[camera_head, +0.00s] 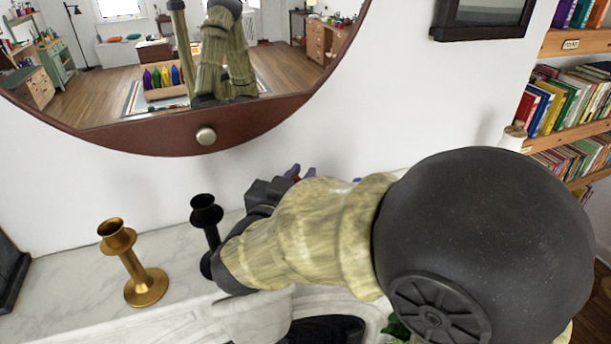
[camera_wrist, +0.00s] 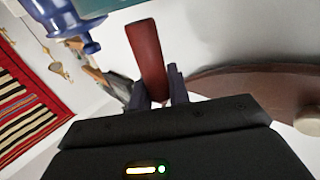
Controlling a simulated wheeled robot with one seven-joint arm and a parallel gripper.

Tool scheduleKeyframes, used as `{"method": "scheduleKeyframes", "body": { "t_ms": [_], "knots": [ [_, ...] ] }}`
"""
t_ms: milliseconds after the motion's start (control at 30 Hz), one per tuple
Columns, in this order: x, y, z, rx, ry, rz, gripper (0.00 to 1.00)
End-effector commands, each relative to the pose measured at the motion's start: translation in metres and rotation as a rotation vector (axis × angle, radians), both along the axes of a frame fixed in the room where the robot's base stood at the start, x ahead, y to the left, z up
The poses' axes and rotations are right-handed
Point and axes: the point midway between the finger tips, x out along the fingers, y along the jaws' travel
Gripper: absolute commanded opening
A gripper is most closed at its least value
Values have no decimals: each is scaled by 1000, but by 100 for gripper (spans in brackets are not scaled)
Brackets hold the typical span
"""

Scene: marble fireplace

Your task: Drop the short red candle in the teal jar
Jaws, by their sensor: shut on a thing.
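My gripper (camera_wrist: 157,84) is shut on a red candle (camera_wrist: 149,48). In the wrist view the candle sticks out beyond the dark fingers, slightly tilted. In the head view my arm hides most of the gripper; only small purple and red bits show past it, above the mantel. I cannot make out the teal jar in either view; my arm covers much of the mantel's right part.
A brass candlestick (camera_head: 138,264) and a black candlestick (camera_head: 208,232) stand on the white marble mantel (camera_head: 70,300). A round mirror hangs above, its brown frame (camera_head: 150,140) close by. A shiny blue object (camera_wrist: 62,22) is near the candle in the wrist view. Bookshelves stand right.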

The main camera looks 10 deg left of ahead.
Motion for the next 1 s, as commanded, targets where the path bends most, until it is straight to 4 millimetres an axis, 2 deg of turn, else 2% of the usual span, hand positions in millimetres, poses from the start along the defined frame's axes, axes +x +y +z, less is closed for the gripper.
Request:
{"method": "scheduleKeyframes", "body": {
  "t_ms": [33,400,833,867,967,1000],
  "knots": [
    [0,0,-6,-1,0,0,0],
    [0,0,-28,-2,-1,-1,0],
    [0,0,-30,-1,-1,0,0],
    [0,0,-30,-1,-1,0,24],
    [0,0,-30,-1,0,0,43],
    [0,0,-30,-1,0,0,43]
  ]
}}
